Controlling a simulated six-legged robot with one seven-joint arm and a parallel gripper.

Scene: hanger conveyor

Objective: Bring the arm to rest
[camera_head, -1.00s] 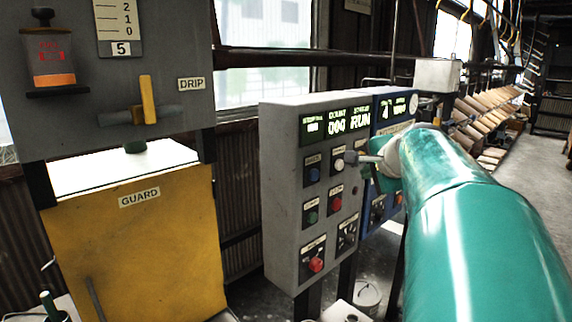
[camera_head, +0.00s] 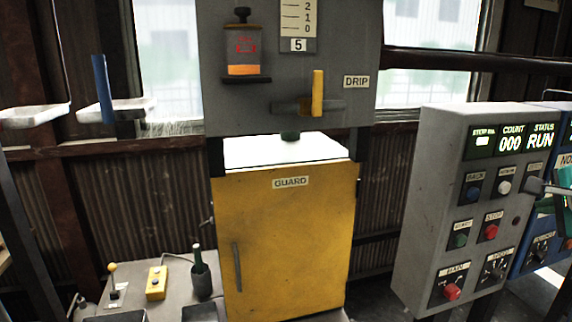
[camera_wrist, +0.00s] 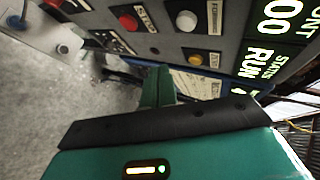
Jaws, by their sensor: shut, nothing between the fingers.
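My gripper (camera_wrist: 158,90) shows in the wrist view, with green fingers together and nothing between them. In the head view only a sliver of my teal arm (camera_head: 566,185) shows at the right edge, by the panel. The panel's display (camera_head: 513,139) reads count 000 and status RUN.
A yellow guard door (camera_head: 290,225) stands shut under a grey drip unit with a yellow lever (camera_head: 317,93). White trays (camera_head: 35,116) hang at left. A low bench with a yellow button box (camera_head: 156,283) and green bottle (camera_head: 198,262) is at lower left. Grey floor (camera_wrist: 40,110) is open.

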